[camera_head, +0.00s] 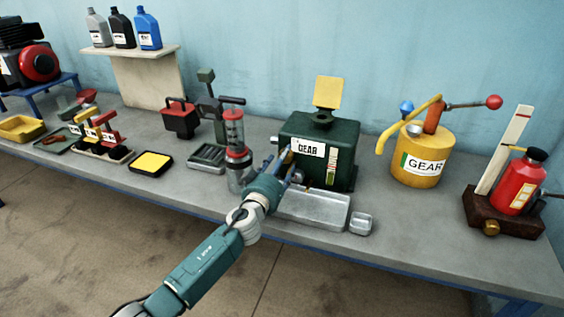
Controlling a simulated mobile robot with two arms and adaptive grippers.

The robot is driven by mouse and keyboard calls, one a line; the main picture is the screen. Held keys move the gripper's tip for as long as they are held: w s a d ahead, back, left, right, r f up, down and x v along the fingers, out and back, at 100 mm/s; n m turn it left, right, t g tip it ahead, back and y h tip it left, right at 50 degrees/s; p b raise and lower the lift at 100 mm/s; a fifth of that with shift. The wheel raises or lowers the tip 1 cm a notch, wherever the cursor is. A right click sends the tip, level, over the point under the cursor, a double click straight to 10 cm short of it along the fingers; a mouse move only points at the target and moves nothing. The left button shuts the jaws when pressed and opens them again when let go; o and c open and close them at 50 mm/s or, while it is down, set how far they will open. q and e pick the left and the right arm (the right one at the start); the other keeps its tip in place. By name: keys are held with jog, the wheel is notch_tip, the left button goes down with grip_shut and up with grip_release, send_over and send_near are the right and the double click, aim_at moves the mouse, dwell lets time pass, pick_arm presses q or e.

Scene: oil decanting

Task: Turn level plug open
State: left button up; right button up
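A dark green gearbox (338,142) labelled GEAR stands on the bench, with a raised yellow lid on top and a sight strip on its front. My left gripper (287,166) reaches up from below to the lower left of the gearbox front. Its fingers are small and partly hidden by my wrist, so I cannot tell whether they are open or shut. My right gripper is not in view.
A metal tray (322,213) and small metal dish (361,223) lie in front of the gearbox. A clear cylinder with red bands (234,130) stands close left of my gripper. A yellow GEAR can (432,158) and red bottle (519,190) stand right.

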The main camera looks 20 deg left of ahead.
pick_arm(q)
jog(key=shift+c, duration=0.5)
jog(key=c, duration=1)
